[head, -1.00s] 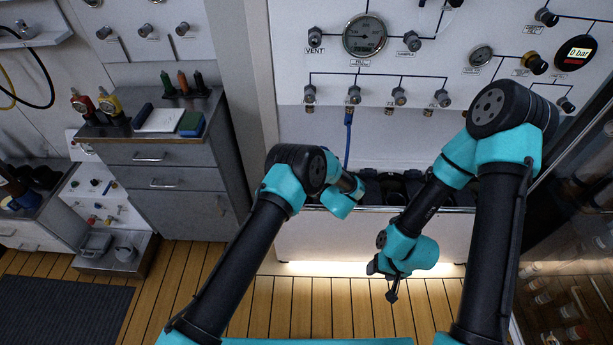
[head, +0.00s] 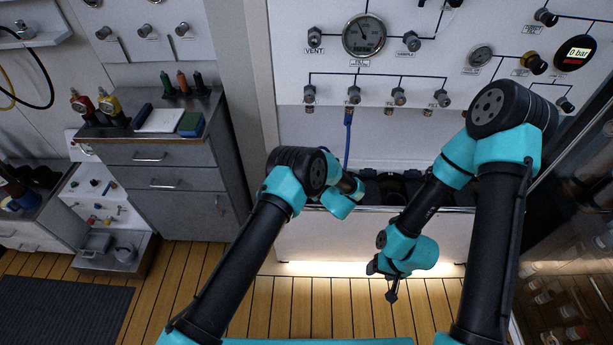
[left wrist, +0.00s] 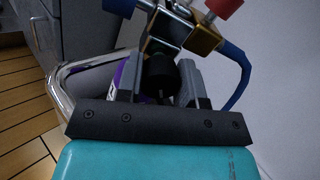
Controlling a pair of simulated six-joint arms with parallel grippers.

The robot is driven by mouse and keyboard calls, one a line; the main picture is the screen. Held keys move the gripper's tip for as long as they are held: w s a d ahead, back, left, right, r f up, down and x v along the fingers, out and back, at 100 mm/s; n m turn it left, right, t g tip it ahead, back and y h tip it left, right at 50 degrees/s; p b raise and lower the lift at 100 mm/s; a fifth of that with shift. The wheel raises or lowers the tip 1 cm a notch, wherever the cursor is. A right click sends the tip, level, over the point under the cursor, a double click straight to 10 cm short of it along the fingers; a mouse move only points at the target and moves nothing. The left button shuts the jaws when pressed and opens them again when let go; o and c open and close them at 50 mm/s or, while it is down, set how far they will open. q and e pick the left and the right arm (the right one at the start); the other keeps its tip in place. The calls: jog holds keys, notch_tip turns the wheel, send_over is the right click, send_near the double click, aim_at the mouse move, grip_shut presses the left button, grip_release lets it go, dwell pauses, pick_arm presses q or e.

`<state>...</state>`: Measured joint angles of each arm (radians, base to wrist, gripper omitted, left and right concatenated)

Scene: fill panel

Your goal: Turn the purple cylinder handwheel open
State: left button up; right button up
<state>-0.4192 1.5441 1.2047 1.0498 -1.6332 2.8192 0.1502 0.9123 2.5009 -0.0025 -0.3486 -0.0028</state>
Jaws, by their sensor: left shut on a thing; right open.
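In the left wrist view a black handwheel (left wrist: 160,76) sits between the fingers of my left gripper (left wrist: 161,72), which is shut on it. A strip of the purple cylinder (left wrist: 118,74) shows beside the left finger; most of it is hidden. A brass and dark metal fitting (left wrist: 196,38) with a red knob (left wrist: 223,8) stands just beyond the fingers. In the head view my left arm hides the left gripper and the purple cylinder. My right gripper (head: 391,285) hangs open and empty in front of the white cabinet, away from the panel.
A blue hose (head: 348,142) runs from the panel down behind my left wrist, and bends close to the right finger in the left wrist view (left wrist: 240,75). Dark cylinder tops (head: 392,187) stand in the rack. A metal rail (left wrist: 62,88) lies left of the left gripper.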

pick_arm(q)
jog(key=shift+n, duration=0.5)
jog(key=o, duration=0.9)
jog(key=v, duration=1.7)
jog(key=shift+s+d, duration=0.1)
jog(key=shift+d, duration=0.05)
